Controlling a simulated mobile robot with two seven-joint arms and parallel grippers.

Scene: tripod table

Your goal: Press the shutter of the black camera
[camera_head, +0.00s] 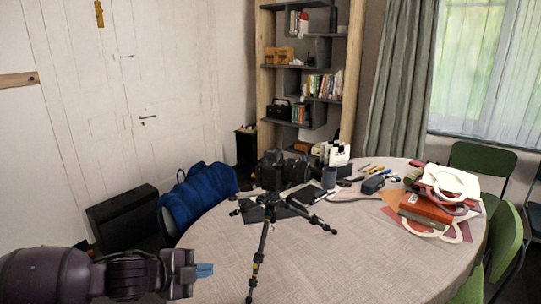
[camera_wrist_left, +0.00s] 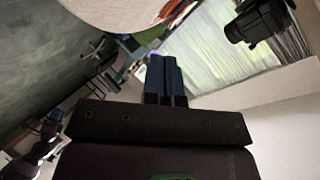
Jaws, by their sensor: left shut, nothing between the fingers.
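The black camera (camera_head: 270,172) sits on a small black tripod (camera_head: 264,232) that stands on the round table, with its lens side toward the right. A black camera-like body also shows at the upper right of the left wrist view (camera_wrist_left: 257,22). The shutter button is too small to make out. My left gripper (camera_head: 204,270) is low at the left in the head view, apart from the camera and nearer to me. Its blue fingertips are together and empty, and they show in the left wrist view (camera_wrist_left: 165,75).
The round table (camera_head: 350,265) has bare cloth at its front. Green chairs (camera_head: 482,160) stand at the right.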

